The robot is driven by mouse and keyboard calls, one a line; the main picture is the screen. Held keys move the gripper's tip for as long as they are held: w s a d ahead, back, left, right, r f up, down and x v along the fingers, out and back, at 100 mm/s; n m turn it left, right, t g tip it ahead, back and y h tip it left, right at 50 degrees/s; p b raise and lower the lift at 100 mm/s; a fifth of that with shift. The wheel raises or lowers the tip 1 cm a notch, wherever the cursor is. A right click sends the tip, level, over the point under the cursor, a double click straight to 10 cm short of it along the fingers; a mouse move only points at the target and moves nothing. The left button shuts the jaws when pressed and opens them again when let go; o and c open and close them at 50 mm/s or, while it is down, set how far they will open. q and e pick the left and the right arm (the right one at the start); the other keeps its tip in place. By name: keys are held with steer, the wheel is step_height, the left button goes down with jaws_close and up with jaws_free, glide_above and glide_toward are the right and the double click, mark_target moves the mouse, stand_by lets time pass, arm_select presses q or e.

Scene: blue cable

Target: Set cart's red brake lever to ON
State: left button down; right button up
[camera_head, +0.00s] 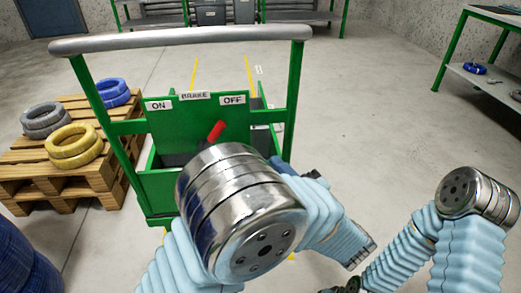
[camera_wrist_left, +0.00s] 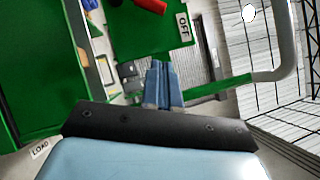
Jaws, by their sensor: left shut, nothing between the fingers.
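The green cart's panel (camera_head: 190,122) carries an ON label (camera_head: 158,105) at its left, a BRAKE label (camera_head: 194,96) in the middle and an OFF label (camera_head: 233,99) at its right. The red brake lever (camera_head: 216,131) leans up and right, toward OFF. In the left wrist view, part of the red lever (camera_wrist_left: 150,5) shows at the top edge, near the OFF label (camera_wrist_left: 184,24). My left gripper (camera_wrist_left: 163,72) is shut and empty, apart from the lever. In the head view it is mostly hidden behind my left arm, right of the panel. My right gripper is not in view.
The cart's grey handle bar (camera_head: 180,39) and green uprights frame the panel. A wooden pallet (camera_head: 30,172) with cable coils stands at the left. A green-framed table (camera_head: 450,62) stands at the far right. The floor right of the cart is clear.

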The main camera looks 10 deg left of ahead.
mark_target(212, 136)
arm_select(q)
steer(key=x, duration=0.4)
steer(key=s+a+p+x, duration=0.1)
steer(key=x, duration=0.3)
steer(key=s+x, duration=0.1)
steer(key=x, duration=0.3)
steer(key=shift+s+a+r, duration=0.1)
steer(key=shift+a+r, duration=0.2)
steer(key=shift+r, duration=0.1)
